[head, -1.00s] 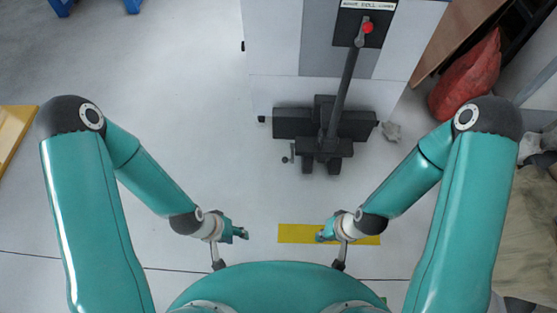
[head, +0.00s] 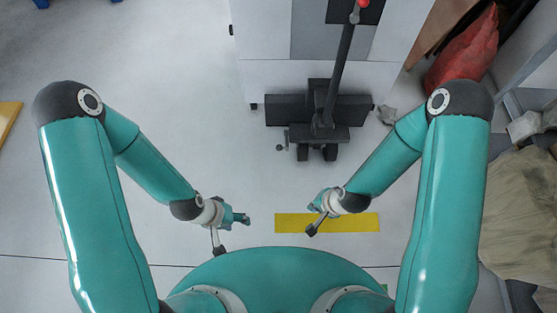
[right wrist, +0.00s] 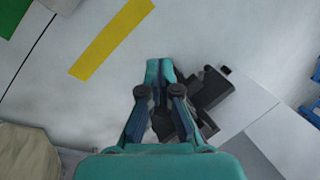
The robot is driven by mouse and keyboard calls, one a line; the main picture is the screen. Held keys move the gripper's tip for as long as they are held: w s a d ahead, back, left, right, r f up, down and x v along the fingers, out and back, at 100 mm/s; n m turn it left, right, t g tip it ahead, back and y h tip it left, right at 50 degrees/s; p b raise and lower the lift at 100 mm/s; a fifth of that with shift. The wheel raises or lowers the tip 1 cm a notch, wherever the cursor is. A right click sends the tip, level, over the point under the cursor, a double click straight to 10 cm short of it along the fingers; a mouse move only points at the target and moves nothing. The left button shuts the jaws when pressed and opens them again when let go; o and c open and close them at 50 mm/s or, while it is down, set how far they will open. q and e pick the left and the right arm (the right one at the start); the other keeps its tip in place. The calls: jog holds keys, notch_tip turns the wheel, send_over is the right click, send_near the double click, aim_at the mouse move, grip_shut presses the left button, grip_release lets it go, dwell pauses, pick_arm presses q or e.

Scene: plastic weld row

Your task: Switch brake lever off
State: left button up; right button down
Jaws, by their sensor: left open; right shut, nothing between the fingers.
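The brake lever is a long dark bar (head: 338,75) with a red knob (head: 362,4) at the top edge of the head view. It rises, tilted, from a black base (head: 320,120) in front of a grey and white cabinet. My left gripper (head: 243,218) is open and empty, low in front of my body. My right gripper (head: 318,201) is shut with nothing in it, beside the yellow floor strip. Both are well apart from the lever. In the right wrist view my right gripper's fingers (right wrist: 160,72) are together, with the black base (right wrist: 208,90) partly hidden behind them.
A yellow strip (head: 345,223) lies on the floor before me. The cabinet (head: 265,45) stands ahead. A red sack (head: 462,55) and a tan cloth heap (head: 520,220) are on the right. The floor between me and the base is clear.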

jog(key=w+a+f+m+t+h+b, duration=0.1)
jog(key=w+a+f+m+t+b, duration=0.2)
jog(key=w+f+m+b, duration=0.3)
jog(key=w+a+f+m+t+h+b, duration=0.1)
jog(key=w+a+f+m+t+b, duration=0.2)
jog(key=m, duration=1.2)
jog(key=w+a+f+m+t+h+b, duration=0.2)
jog(key=w+a+f+m+b, duration=0.4)
jog(key=f, duration=1.1)
jog(key=w+m+t+b, duration=0.1)
jog(key=w+m+b, duration=0.3)
jog(key=b, duration=0.3)
jog(key=shift+w+a+b, duration=0.15)
jog(key=shift+w+b, duration=0.2)
jog(key=shift+w, duration=0.25)
jog(key=shift+f, duration=0.1)
jog(key=w+d+f+b, duration=0.1)
jog(key=w+b, duration=0.3)
jog(key=w, duration=0.7)
jog(key=shift+d+f, duration=0.15)
jog(key=shift+f, duration=0.6)
jog(key=shift+w, duration=0.1)
